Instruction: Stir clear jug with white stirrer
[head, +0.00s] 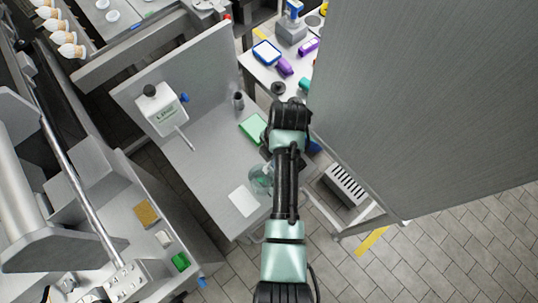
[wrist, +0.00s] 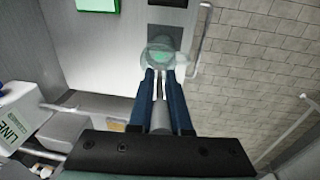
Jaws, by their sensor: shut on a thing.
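The clear jug (head: 260,180) stands on the grey bench, partly covered by my arm in the head view. It has a greenish tint and also shows beyond my fingertips in the wrist view (wrist: 160,50). My gripper (wrist: 164,76) has two blue fingers close together, shut on the thin white stirrer (wrist: 159,90), which shows as a pale strip between them. The stirrer points toward the jug. Its far end is hard to make out, so I cannot tell whether it is inside the jug. My arm hides the gripper in the head view.
A white canister (head: 162,110) with a spout stands on the bench (head: 205,170). A green box (head: 252,128) and a white sheet (head: 243,200) lie near the jug. A tall grey panel (head: 420,90) rises to the right of my arm.

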